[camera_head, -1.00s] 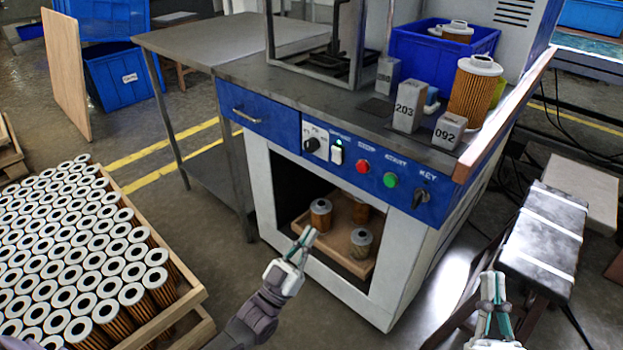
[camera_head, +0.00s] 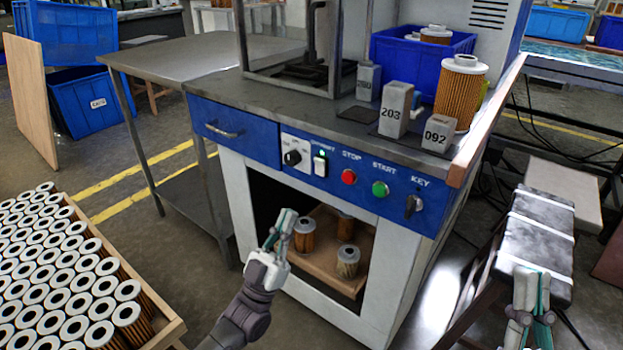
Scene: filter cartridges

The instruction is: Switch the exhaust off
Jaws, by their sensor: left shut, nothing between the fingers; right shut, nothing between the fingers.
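The exhaust switch (camera_head: 319,166) is a white rocker on the machine's blue front panel (camera_head: 335,188), labelled above in small letters that look like EXHAUST. A small green light glows just above it. Left of it is a black rotary knob (camera_head: 292,157) on a white plate. Right of it are the red STOP button (camera_head: 348,177), the green START button (camera_head: 380,189) and the KEY switch (camera_head: 413,205). My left gripper (camera_head: 283,222) is shut and empty, below the panel in front of the open lower bay. My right gripper (camera_head: 532,280) is shut and empty at the lower right, away from the panel.
The bay holds a wooden tray (camera_head: 322,270) with several filters. A crate of filters (camera_head: 165,338) stands at lower left. Blocks 203 (camera_head: 396,110) and 092 (camera_head: 438,134), a large filter (camera_head: 461,92) and a blue bin (camera_head: 405,55) stand on the worktop. A padded bench (camera_head: 535,240) is at right.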

